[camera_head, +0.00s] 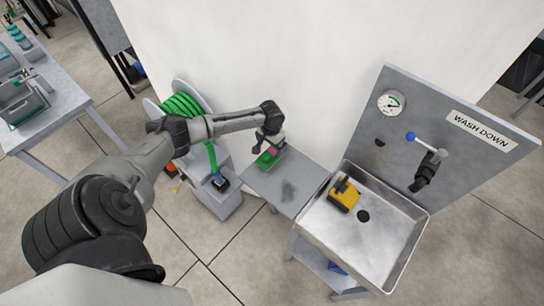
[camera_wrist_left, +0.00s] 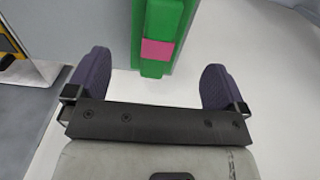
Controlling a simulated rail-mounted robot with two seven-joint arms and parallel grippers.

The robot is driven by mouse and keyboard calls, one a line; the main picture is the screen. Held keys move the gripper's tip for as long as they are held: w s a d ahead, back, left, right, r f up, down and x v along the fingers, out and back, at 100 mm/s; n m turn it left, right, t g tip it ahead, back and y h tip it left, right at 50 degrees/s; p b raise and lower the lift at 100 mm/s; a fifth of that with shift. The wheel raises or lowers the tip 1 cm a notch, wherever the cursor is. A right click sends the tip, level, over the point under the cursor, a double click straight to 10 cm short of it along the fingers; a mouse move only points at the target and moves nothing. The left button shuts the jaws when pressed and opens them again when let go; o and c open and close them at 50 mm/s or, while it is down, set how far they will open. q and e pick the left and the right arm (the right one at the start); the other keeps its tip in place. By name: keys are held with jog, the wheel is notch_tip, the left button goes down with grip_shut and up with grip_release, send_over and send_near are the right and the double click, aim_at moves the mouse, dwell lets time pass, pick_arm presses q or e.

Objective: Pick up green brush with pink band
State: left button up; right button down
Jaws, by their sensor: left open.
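The green brush (camera_head: 265,160) is at the grey side shelf left of the sink, partly hidden by my left gripper in the head view. In the left wrist view the green brush (camera_wrist_left: 165,20) stretches in from the top, with its pink band (camera_wrist_left: 158,50) near the close end. My left gripper (camera_head: 269,146) is over the brush. In the left wrist view the jaws (camera_wrist_left: 155,75) are open, with one purple finger on each side of the brush end and visible gaps on both sides. My right gripper is not in view.
The grey shelf (camera_head: 290,181) joins a steel sink (camera_head: 390,255) holding a yellow object (camera_head: 344,193). Behind the sink stands a panel with a gauge (camera_head: 391,102) and a blue-knobbed lever (camera_head: 411,137). A green hose reel (camera_head: 180,104) stands close to my left arm.

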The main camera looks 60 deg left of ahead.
aim_at(272, 151)
pick_arm(q)
jog(key=shift+d+f+b, duration=0.15)
jog(key=shift+f+b, duration=0.35)
jog(key=shift+f, duration=3.4)
jog(key=c, duration=1.1)
jog(key=shift+o, duration=0.2)
notch_tip(272, 151, up, 5)
jog(key=shift+d+f+p, duration=0.1)
jog(key=shift+d+p, duration=0.05)
jog(key=shift+p, duration=0.35)
jog(key=w+d+r, duration=0.3)
jog(key=d+r, duration=0.3)
jog(key=d, duration=0.5)
jog(key=shift+w+r+p, duration=0.15)
jog(key=shift+w+p, duration=0.1)
jog(key=shift+p, duration=0.15)
